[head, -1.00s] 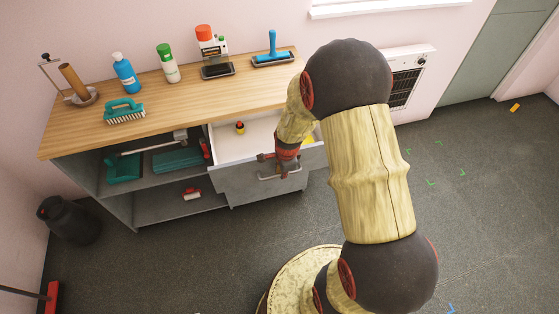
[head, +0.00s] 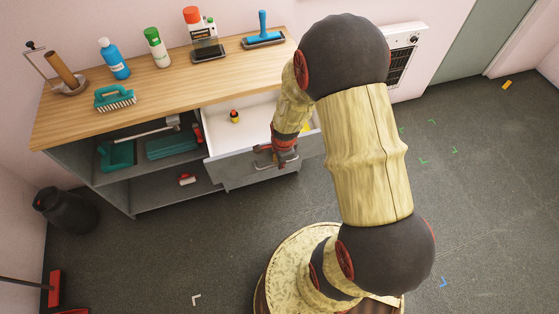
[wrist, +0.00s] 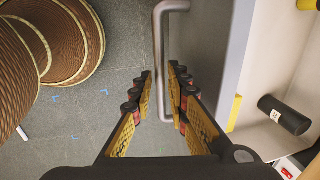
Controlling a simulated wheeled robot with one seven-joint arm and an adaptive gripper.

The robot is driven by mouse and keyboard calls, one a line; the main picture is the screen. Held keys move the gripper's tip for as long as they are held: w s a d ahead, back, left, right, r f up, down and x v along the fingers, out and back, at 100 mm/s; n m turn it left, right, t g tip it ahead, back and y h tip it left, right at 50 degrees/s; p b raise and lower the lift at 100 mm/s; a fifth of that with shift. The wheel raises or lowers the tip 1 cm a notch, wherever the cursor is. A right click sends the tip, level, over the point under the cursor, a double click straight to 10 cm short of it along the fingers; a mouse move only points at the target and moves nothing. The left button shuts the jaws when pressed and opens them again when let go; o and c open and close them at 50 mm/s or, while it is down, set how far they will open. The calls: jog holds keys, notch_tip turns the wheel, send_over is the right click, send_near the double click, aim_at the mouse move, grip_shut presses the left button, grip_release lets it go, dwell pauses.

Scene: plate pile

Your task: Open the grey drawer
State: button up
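The grey drawer (head: 262,170) is pulled well out of the cabinet, and its white inside shows in the head view. Its metal bar handle (wrist: 160,45) runs up and down in the wrist view, along the grey drawer front (wrist: 210,60).
Bottles and brushes stand on the wooden top (head: 165,85). Open shelves hold a teal dustpan (head: 117,155). The floor (head: 160,245) in front is clear.

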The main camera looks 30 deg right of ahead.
jog(key=shift+o, duration=1.2)
jog(key=shift+r, duration=0.45)
notch_tip(320, 180, up, 11)
jog(key=s, duration=0.2)
jog(key=shift+a, duration=0.35)
jog(key=shift+s+f, duration=0.1)
